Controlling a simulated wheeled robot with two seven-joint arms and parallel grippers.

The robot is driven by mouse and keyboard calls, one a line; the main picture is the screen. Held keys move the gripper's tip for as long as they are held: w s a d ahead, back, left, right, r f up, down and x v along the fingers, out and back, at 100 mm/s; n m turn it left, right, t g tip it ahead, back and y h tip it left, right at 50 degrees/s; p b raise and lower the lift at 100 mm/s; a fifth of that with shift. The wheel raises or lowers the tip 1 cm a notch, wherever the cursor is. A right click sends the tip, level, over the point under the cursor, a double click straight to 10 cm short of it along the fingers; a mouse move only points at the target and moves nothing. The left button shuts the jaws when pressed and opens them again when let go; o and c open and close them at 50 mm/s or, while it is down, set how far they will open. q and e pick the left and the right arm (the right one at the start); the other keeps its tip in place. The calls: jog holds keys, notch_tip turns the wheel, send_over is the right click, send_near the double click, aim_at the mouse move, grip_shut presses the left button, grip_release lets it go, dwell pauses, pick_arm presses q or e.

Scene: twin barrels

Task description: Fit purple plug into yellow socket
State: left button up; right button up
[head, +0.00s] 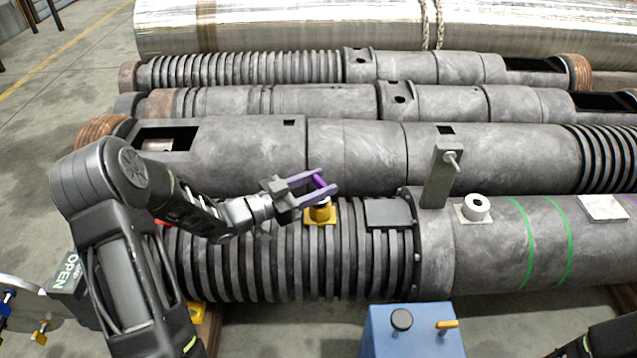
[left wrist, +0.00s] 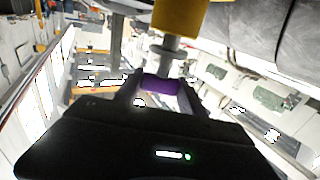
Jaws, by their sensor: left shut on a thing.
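My left gripper (head: 327,182) is shut on the purple plug (head: 319,182), which shows as a small purple piece between the fingers. The plug is right above the yellow socket (head: 320,214), a square base with a short cylinder on the ribbed near barrel. In the left wrist view the purple plug (left wrist: 161,86) sits between the fingertips, and a grey stem (left wrist: 166,55) runs from it to the yellow cylinder (left wrist: 180,14). I cannot tell how deep the stem sits in the socket. My right gripper is out of view.
A tall grey bracket (head: 439,178) and a white ring fitting (head: 476,208) stand on the near barrel (head: 490,255), right of the socket. A blue box (head: 412,335) with a black knob is in front. More barrels lie behind.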

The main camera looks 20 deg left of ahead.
pick_arm(q)
jog(key=shift+f, duration=0.4)
jog(key=o, duration=1.5)
jog(key=shift+s+a, duration=0.15)
jog(key=shift+s, duration=0.05)
jog(key=shift+p+v, duration=1.1)
jog(key=shift+v, duration=2.55)
